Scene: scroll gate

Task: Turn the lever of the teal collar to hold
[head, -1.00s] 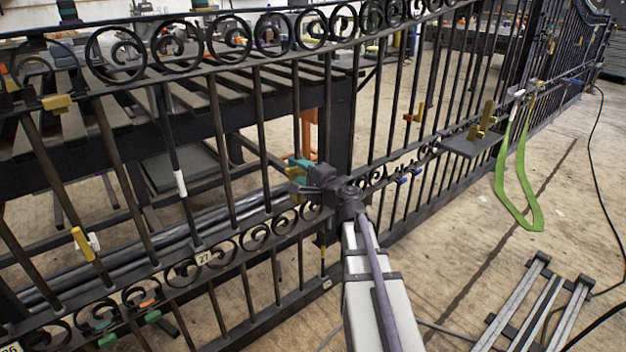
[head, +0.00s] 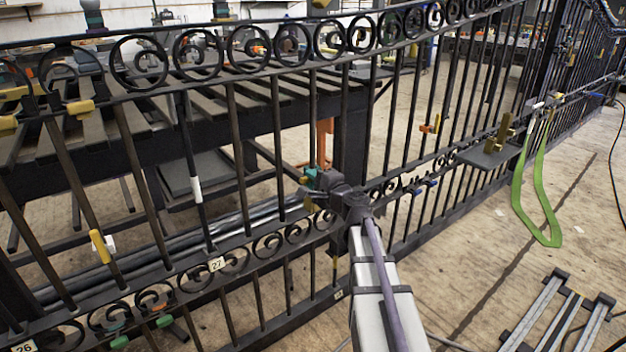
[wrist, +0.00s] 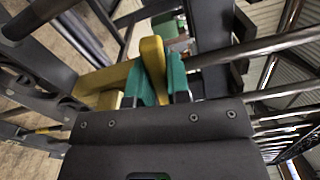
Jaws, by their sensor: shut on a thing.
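In the wrist view, a yellow lever (wrist: 152,62) stands between the two teal-faced fingers of my gripper (wrist: 154,84). The fingers are shut on the lever. A yellow block (wrist: 104,82) joins the lever's left side in that view. Teal parts also show behind the lever, but I cannot tell exactly where the collar ends. The lever's exact angle on the collar is unclear in the head view.
Other yellow levers (head: 102,246) and green pieces (head: 119,342) sit on the gate bars at left. A small shelf (head: 487,158) juts from the gate at right, with a green strap (head: 538,205) hanging beyond. A metal frame (head: 560,315) lies on the otherwise open floor.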

